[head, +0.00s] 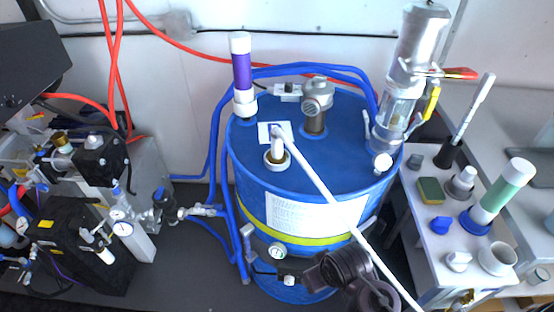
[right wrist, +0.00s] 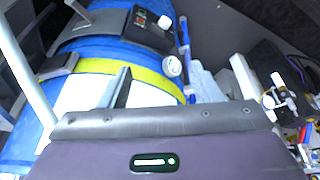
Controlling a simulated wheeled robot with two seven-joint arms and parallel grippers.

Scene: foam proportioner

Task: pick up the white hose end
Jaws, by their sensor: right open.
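The white hose (head: 335,208) runs from the top of the blue drum (head: 345,155) down past its front to the bottom edge. Its upper end (head: 277,132) lies by a white fitting (head: 277,158) on the lid; I cannot tell whether it is attached. In the right wrist view the white hose (right wrist: 27,75) passes at the left, beside the gripper. My right gripper (head: 318,272) is low at the drum's front, dark, open and apart from the hose's upper end. Its fingers are hard to make out. My left gripper is not in view.
A purple-banded tube (head: 241,70) and a clear-walled metal cylinder (head: 402,95) stand up from the drum lid. A side table (head: 425,215) at the right holds a sponge, caps and a green tube. Pumps and gauges crowd the left. Blue hoses run beside the drum.

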